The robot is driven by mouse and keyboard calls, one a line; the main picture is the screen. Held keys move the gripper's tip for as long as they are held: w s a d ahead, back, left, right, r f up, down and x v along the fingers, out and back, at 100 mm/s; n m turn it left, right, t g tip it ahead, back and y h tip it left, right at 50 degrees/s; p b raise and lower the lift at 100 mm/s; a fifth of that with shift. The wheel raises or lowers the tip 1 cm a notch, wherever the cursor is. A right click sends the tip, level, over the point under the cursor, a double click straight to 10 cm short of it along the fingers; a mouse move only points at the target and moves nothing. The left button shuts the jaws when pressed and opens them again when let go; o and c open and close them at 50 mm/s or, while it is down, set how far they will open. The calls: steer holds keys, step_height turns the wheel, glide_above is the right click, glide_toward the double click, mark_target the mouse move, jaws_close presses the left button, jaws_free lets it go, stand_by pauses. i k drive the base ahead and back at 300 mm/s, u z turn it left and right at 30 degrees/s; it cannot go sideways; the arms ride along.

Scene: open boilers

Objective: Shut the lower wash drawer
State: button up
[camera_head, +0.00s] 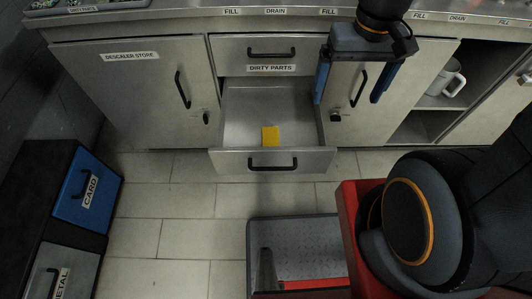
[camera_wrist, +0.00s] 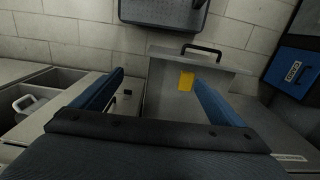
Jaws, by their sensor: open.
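The lower wash drawer (camera_head: 235,162) is pulled out under the shut upper drawer in the head view. It has a grey metal front with a black handle (camera_head: 272,163), and a yellow item (camera_head: 270,136) lies inside. The drawer front (camera_wrist: 225,67) also shows in the wrist view, with its handle (camera_wrist: 202,50) and the yellow item (camera_wrist: 186,81). My gripper (camera_head: 347,98) is open and empty, with blue fingers pointing down. In the head view it appears to the right of the drawer, in front of a cabinet door. The gripper (camera_wrist: 158,80) hides part of the drawer in the wrist view.
The upper drawer (camera_head: 230,55) is shut, with a DIRTY PARTS label. The descaler cabinet door (camera_head: 130,85) is shut at left. An open shelf with a white mug (camera_head: 446,78) is at right.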

mark_target(249, 104)
steer(key=z, duration=0.65)
steer(key=k, duration=1)
steer(key=u, duration=0.6)
